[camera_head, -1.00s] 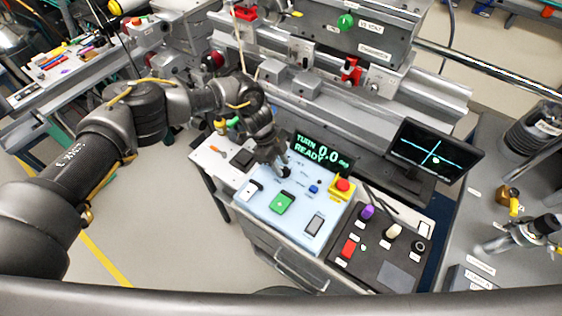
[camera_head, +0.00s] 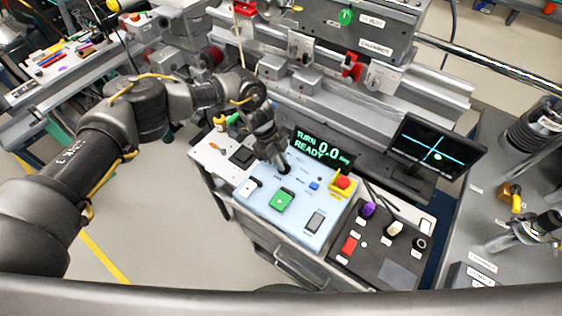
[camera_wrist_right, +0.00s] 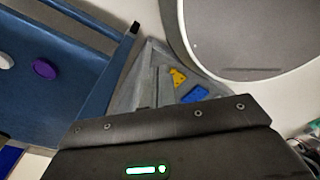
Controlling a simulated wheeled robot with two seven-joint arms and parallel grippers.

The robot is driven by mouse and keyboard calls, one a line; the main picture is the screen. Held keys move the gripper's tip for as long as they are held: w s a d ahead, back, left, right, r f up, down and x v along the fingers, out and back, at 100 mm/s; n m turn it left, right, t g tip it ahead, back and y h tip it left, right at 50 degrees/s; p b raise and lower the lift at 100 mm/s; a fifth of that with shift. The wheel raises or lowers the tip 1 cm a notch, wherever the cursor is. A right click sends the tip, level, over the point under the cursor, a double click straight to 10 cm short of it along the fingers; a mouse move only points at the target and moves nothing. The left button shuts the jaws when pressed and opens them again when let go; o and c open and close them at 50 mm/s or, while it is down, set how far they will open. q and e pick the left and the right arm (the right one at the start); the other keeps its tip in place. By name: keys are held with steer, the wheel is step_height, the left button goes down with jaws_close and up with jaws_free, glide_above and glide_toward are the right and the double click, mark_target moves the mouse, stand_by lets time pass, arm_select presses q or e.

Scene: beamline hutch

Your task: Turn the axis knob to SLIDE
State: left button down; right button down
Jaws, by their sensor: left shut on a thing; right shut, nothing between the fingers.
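The light blue control panel (camera_head: 258,207) stands at centre in the head view. My left gripper (camera_head: 283,168) reaches down to its upper part and is shut on a small dark knob there, mostly hidden by the fingers. The knob's pointer and the small labels around it are too small to read. The display (camera_head: 322,148) behind the panel shows green text, "TURN READY" and 0.0 deg. My right gripper (camera_wrist_right: 158,88) appears in the right wrist view, shut and empty. It is out of the head view.
A black box (camera_head: 372,258) with purple, white and red controls stands right. A monitor (camera_head: 436,147) stands behind it.

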arm_select(q)
steer(key=m+b, duration=0.2)
steer(key=b, duration=0.2)
steer(key=m+g+y+b, duration=0.1)
steer(key=m+b, duration=0.1)
steer(key=b, duration=0.2)
steer(key=m+b, duration=0.2)
steer(key=b, duration=0.2)
steer(key=shift+w+d+f+g+y+b, duration=0.2)
steer(key=shift+w+d+g+y+b, duration=0.05)
steer(key=shift+w+g+y+b, duration=0.1)
steer(key=shift+m+b, duration=0.3)
steer(key=shift+r, duration=0.1)
steer(key=shift+r+m+b, duration=0.15)
steer(key=shift+m+b, duration=0.25)
steer(key=shift+b, duration=0.15)
steer(key=c, duration=1.4)
jaws_free()
steer(key=shift+c, duration=0.2)
